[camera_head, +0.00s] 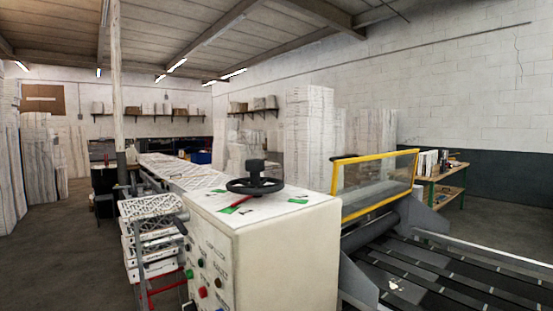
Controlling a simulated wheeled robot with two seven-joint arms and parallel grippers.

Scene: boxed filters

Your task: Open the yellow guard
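The yellow guard (373,211) is a yellow frame around a clear panel. It stands upright on the machine at the right of the middle, above a grey roller and the dark conveyor bed (450,275). Its top bar rises a little towards the right, and the space behind shows through the panel. Its lower left end is partly hidden behind the white control cabinet (285,255). Neither of my grippers shows in the head view, and nothing is seen touching the guard.
The cabinet carries a black handwheel (255,185) on top and several coloured buttons on its front. A wooden shelf table (445,182) stands behind the guard at right. Stacks of white filters (309,135) stand at the back. Open floor (65,250) lies at left.

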